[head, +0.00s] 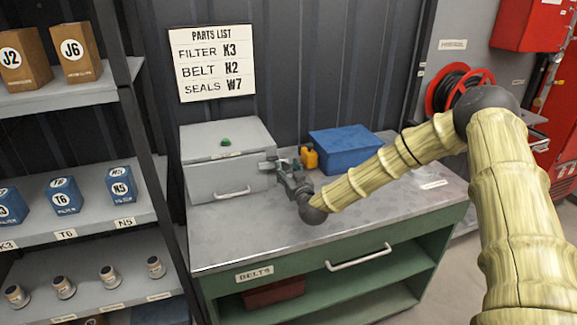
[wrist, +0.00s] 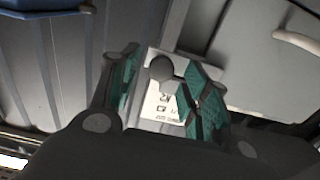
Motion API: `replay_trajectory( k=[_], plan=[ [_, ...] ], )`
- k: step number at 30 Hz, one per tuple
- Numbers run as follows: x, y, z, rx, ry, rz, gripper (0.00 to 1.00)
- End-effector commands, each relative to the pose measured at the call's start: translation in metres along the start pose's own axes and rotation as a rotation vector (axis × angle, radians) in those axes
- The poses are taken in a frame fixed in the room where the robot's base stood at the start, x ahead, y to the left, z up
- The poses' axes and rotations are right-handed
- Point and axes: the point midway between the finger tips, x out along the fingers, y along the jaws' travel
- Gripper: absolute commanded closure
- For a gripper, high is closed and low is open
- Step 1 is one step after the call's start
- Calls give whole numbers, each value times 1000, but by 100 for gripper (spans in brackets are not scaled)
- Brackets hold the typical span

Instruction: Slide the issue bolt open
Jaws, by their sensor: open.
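A grey metal cabinet (head: 230,165) stands on the bench, with a pale handle and a small label on its front. The bolt (head: 267,166) appears as a small grey fitting at the cabinet's right front corner, partly hidden by my gripper. My gripper (head: 284,172) is at that corner with its fingers apart. In the wrist view, a round dark grey knob (wrist: 162,68) shows between the two teal-padded fingers, close to the right one. I cannot tell whether a finger touches it. The handle of the cabinet (wrist: 298,45) shows at upper right there.
A green button-like piece (head: 226,142) sits on the cabinet top. A parts list sign (head: 212,63) hangs behind. The bench front (head: 265,235) is clear.

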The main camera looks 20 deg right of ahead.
Motion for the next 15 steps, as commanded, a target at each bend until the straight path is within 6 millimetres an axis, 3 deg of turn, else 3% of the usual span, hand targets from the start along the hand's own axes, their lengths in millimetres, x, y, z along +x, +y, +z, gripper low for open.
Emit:
replay_trajectory(
  k=[6,15],
  plan=[
    [12,2,0,-1,-1,2,53],
    [13,2,1,0,-1,2,55]
  ],
)
